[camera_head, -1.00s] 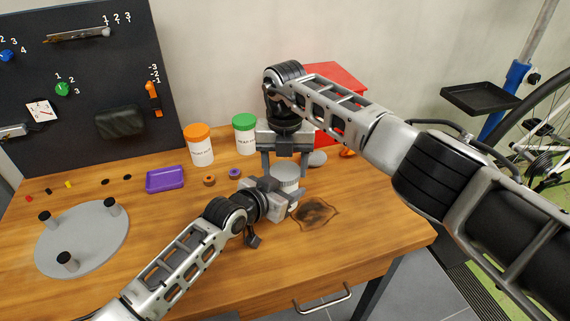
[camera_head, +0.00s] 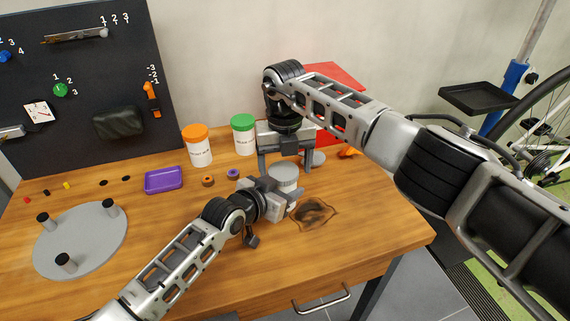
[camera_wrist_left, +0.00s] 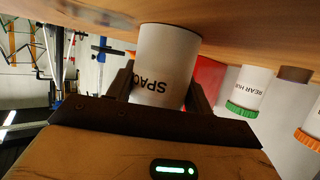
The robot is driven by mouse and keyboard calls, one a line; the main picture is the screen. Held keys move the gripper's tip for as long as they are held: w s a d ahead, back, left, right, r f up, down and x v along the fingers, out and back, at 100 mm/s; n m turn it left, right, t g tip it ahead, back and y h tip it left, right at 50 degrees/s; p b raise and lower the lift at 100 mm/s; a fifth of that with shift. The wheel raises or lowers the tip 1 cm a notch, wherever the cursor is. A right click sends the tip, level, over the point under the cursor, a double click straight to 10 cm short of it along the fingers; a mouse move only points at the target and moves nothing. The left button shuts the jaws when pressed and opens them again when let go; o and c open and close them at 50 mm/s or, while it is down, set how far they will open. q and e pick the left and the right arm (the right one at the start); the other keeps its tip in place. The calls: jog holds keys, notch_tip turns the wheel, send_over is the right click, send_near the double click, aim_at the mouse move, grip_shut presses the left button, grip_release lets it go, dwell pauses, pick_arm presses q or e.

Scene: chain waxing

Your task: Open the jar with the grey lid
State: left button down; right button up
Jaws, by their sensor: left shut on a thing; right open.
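The jar with the grey lid (camera_head: 284,173) stands upright on the workbench. The grey top shows in the head view, with the lid on the jar. My left gripper (camera_head: 282,200) is shut on the jar's body from the front left. In the left wrist view the white jar (camera_wrist_left: 163,62) sits between the fingers, its label starting "SPAC" and appearing inverted; its lid end is hidden there. My right gripper (camera_head: 285,164) points down, open and empty, with its fingers apart on either side just behind and above the lid.
A white jar with an orange lid (camera_head: 198,148) and one with a green lid (camera_head: 243,136) stand behind left. A red box (camera_head: 335,85) is behind the right arm. A purple tray (camera_head: 164,180), small rings and a grey disc stand (camera_head: 90,235) are left.

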aim_at(283, 170)
pick_arm(q)
jog(key=shift+s+f, duration=0.1)
pick_arm(e)
jog(key=r, duration=0.4)
jog(key=shift+s+a+r, duration=0.1)
jog(key=shift+a+r, duration=0.1)
jog(key=shift+a, duration=0.05)
jog(key=shift+c, duration=0.3)
notch_tip(283, 170, up, 3)
jog(key=m, duration=0.3)
notch_tip(283, 170, down, 8)
jog(key=shift+d+r, duration=0.1)
jog(key=shift+r, duration=0.1)
jog(key=c, duration=1)
jog(key=n, duration=0.2)
jog(key=shift+n, duration=0.3)
jog(key=shift+r, duration=0.2)
